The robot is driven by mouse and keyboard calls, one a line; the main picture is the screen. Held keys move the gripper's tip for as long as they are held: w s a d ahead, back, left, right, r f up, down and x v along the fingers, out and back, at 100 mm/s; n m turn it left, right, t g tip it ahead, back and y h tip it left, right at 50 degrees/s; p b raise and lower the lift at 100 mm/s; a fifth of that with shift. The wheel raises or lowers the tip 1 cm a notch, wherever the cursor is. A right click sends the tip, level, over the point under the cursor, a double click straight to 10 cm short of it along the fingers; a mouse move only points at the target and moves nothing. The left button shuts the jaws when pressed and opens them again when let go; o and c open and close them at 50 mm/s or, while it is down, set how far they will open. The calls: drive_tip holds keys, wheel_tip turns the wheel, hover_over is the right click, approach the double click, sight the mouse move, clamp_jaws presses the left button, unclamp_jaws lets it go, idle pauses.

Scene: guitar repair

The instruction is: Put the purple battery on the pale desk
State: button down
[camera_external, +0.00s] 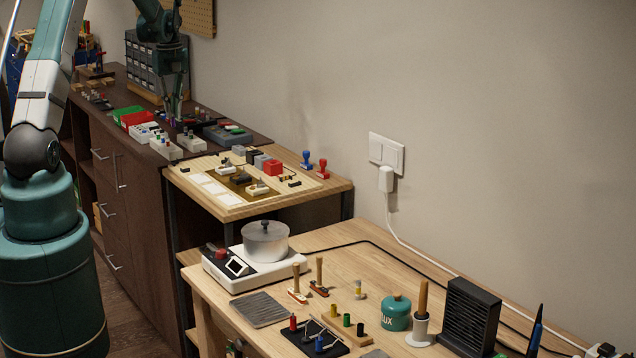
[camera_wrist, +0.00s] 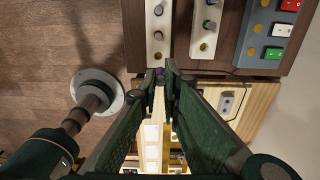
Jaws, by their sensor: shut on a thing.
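My gripper (camera_external: 178,120) is over the dark cabinet top at the back left, just above the pale trays. In the wrist view my gripper (camera_wrist: 164,72) has its fingertips close together on the purple battery (camera_wrist: 158,72), of which only a small purple bit shows between them. The battery is at the near end of a white holder (camera_wrist: 158,40); I cannot tell whether it is clear of it. The pale wood desk (camera_external: 320,240) stands at the front right, lower than the cabinet. A pale wood stand top (camera_external: 335,185) lies between them.
The desk carries a hot plate with a pot (camera_external: 265,240), stamps, a teal jar (camera_external: 396,313) and a black heater (camera_external: 470,315). A grey tray (camera_external: 228,135) with coloured blocks sits beside my gripper. Bare wood shows along the desk's back and middle.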

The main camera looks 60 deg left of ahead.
drive_tip(key=w+d+f+m+b, duration=0.2)
drive_tip(key=w+d, duration=0.5)
drive_tip(key=d, duration=0.7)
drive_tip(key=w+d+f+m+b, duration=0.1)
drive_tip(key=w+d+f+m, duration=0.15)
drive_tip(key=w+d, duration=0.85)
drive_tip(key=w+d+f+m+b, duration=0.15)
drive_tip(key=w+d, duration=0.25)
drive_tip(key=d, duration=1.3)
drive_tip(key=s+d+f+m+b, duration=0.1)
drive_tip(key=d+f+m+b, duration=0.1)
drive_tip(key=d, duration=2.2)
drive_tip(key=s+d+f+m+b, duration=0.2)
drive_tip(key=d+m, duration=0.3)
drive_tip(key=d, duration=1.8)
drive_tip(key=shift+s+d+f+b, duration=0.25)
drive_tip(key=shift+s+d+b, duration=0.05)
drive_tip(key=shift+d+b, duration=0.1)
wheel_tip(320, 180, down, 6)
drive_tip(key=shift+b, duration=0.4)
drive_tip(key=shift+f, duration=0.2)
drive_tip(key=shift+f+b, duration=0.3)
drive_tip(key=shift+f, duration=1.5)
